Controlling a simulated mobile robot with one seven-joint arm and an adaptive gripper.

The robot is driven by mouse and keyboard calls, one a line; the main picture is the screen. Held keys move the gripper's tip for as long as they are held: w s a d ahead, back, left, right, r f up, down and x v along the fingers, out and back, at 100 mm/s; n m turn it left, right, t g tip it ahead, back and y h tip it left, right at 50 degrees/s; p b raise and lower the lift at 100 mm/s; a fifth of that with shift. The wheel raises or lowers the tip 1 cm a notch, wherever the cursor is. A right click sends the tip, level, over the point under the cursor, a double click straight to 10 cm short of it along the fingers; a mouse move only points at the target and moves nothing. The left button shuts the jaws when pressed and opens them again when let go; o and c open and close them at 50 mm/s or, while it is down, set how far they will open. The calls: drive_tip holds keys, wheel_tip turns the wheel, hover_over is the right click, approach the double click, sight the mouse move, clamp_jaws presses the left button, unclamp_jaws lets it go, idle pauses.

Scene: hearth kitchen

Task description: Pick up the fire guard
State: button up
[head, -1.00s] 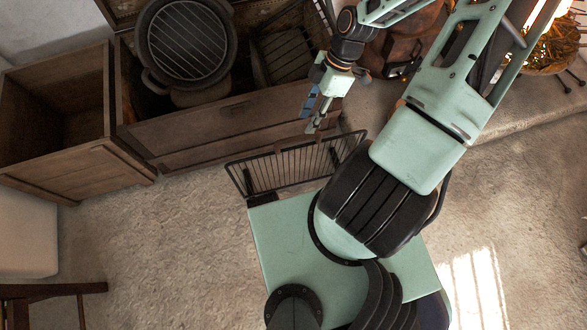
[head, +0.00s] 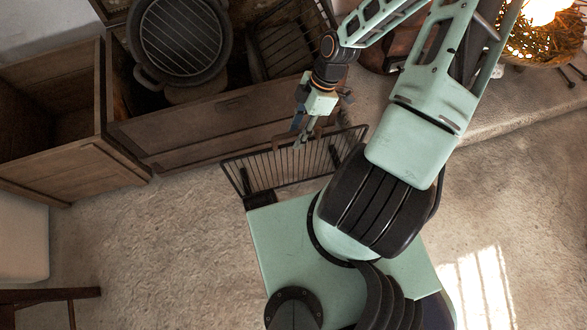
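The fire guard (head: 262,172) is a dark wire-barred panel standing on the floor, between the wooden chest and the front edge of my green base. Its lower part is partly hidden behind my base and arm. My gripper (head: 302,142) points down at the guard's top rail, right of the guard's middle. Its fingers overlap the rail in this view. I cannot tell whether they touch it or whether they are apart or closed.
A wooden chest (head: 215,130) stands just behind the guard, with a black grill pot (head: 180,38) and a wire rack (head: 285,42) in it. An open wooden box (head: 50,120) is at left. A basket with glowing lights (head: 545,40) is at upper right.

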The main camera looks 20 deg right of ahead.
drive_tip(key=shift+f, duration=0.25)
idle(0.3)
clamp_jaws()
idle(0.5)
